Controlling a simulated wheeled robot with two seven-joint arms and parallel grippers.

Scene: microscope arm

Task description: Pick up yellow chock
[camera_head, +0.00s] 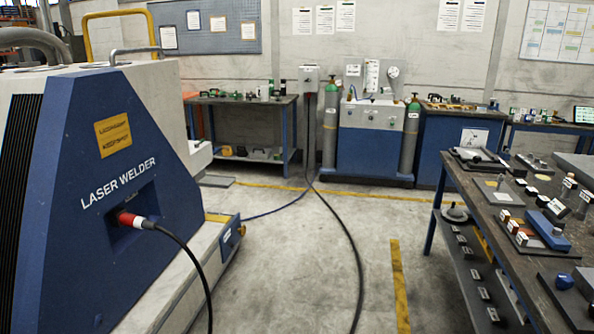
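I cannot make out a yellow chock for sure. A small yellow object (227,151) sits on the lower shelf of the back workbench, too small to identify. Another small yellow piece (242,230) shows at the near corner of the laser welder's base; I cannot tell whether it is a separate thing. Neither of my grippers is in view.
The blue laser welder (75,200) fills the left, with a black cable from its red plug (128,218). A cluttered workbench (470,185) stands at the right. The concrete floor (300,265) between is open, crossed by cables. The back workbench (245,100) stands against the wall.

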